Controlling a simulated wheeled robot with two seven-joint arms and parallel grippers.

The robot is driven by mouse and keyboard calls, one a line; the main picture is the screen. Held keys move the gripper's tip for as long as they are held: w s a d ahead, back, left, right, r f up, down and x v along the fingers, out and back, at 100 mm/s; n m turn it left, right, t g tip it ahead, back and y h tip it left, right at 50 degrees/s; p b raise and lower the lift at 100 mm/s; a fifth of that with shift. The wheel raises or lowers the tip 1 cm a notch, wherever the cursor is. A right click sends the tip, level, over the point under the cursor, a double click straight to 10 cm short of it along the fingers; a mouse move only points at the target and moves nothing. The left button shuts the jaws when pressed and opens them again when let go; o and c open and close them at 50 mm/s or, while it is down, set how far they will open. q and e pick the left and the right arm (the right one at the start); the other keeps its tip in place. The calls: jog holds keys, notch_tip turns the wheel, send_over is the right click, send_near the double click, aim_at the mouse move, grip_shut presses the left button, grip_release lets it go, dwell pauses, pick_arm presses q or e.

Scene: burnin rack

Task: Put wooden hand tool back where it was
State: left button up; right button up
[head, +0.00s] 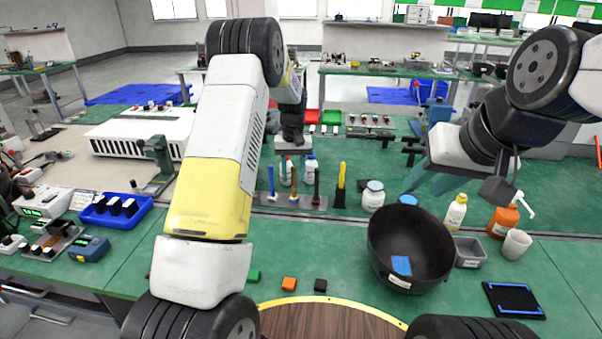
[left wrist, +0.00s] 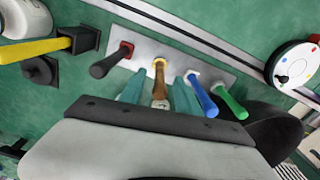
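The wooden hand tool (left wrist: 160,88), with a brown handle and a yellowish collar, stands upright in a grey rack (left wrist: 225,72) between a dark tool with a red collar (left wrist: 112,60) and a blue-handled tool (left wrist: 202,95). In the head view the wooden tool (head: 294,182) shows below my left gripper (head: 293,157). In the left wrist view the left gripper's teal fingers (left wrist: 160,92) stand on both sides of the handle, with narrow gaps visible, so it looks open around it. My right gripper (head: 424,185) is open and empty above the bench at the right.
A green-handled tool (left wrist: 230,102) shares the rack. A yellow tool (head: 340,185) stands beside it. A black bowl (head: 385,225), white jar (head: 373,196) and bottles stand to the right. A blue tray (head: 110,222) lies at left. A round wooden surface (head: 320,320) is in front.

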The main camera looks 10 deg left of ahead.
pick_arm(q)
notch_tip(320, 180, up, 9)
jog(key=shift+f, duration=0.15)
jog(key=s+a+r+m+t+h, duration=0.1)
jog(key=s+r+t+h, duration=0.15)
jog(key=s+r, duration=1.4)
jog(key=s+f+m+t, duration=0.1)
jog(key=s+t, duration=0.2)
jog(key=s, duration=1.6)
jog(key=shift+s+d+f+t, duration=0.15)
jog(key=shift+d+f+t, duration=0.15)
jog(key=shift+d+t, duration=0.05)
